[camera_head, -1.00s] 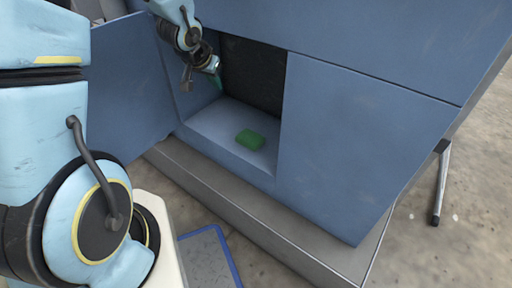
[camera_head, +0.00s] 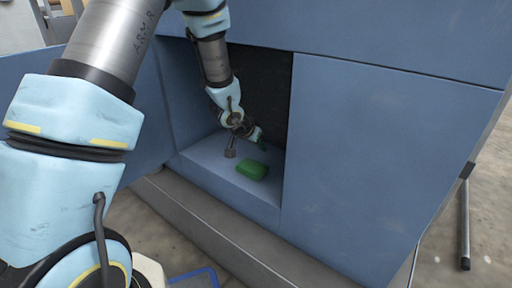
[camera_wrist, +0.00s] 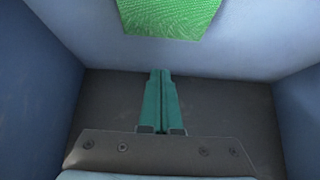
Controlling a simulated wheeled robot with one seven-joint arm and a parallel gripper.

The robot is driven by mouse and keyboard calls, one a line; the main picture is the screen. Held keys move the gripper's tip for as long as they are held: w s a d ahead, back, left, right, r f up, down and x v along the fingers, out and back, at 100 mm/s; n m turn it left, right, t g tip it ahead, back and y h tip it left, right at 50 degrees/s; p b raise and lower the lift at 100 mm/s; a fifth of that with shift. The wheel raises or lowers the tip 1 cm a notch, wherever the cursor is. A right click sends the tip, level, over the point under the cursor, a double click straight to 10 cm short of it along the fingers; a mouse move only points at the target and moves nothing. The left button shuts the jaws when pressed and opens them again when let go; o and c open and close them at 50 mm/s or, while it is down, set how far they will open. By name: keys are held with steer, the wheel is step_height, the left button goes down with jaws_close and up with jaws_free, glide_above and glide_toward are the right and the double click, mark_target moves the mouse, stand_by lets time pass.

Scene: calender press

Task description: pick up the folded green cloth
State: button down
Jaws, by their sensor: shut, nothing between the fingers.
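The folded green cloth (camera_head: 252,170) lies on the pale floor of a recess in the blue press. In the wrist view the cloth (camera_wrist: 168,14) shows at the top edge, partly cut off. My gripper (camera_head: 262,146) is inside the recess, a little above and behind the cloth. In the wrist view my gripper's green fingers (camera_wrist: 160,75) are together with nothing between them. A strip of pale floor shows between the fingertips and the cloth there, so they appear apart.
The recess floor (camera_head: 215,160) is otherwise bare. Blue panels (camera_head: 385,150) bound the opening on the right and above. An open blue door (camera_head: 140,120) stands at the left. A grey ledge (camera_head: 205,215) runs below the opening.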

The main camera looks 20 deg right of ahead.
mark_target(249, 167)
steer(key=b+x, duration=0.1)
steer(key=x, duration=0.2)
steer(key=shift+f, duration=0.3)
steer(key=shift+w+d+f+b, duration=0.1)
steer(key=shift+f+b, duration=0.25)
steer(key=shift+b, duration=0.1)
steer(key=shift+s+a+r+b, duration=0.15)
steer(key=shift+s+a+b, duration=0.25)
steer(key=shift+a, duration=0.4)
steer(key=shift+s+a+r+b, duration=0.1)
steer(key=shift+s+a+b, duration=0.2)
steer(key=shift+s+a, duration=0.35)
steer(key=shift+w+a, duration=0.15)
steer(key=shift+s+a+p, duration=0.25)
steer(key=shift+s+a, duration=0.25)
steer(key=shift+a, duration=0.35)
steer(key=shift+s+a+p, duration=0.2)
steer(key=shift+s+a, duration=0.25)
steer(key=shift+a, duration=0.4)
steer(key=shift+s+a+p, duration=0.25)
steer(key=shift+s+a, duration=0.25)
steer(key=shift+a, duration=0.35)
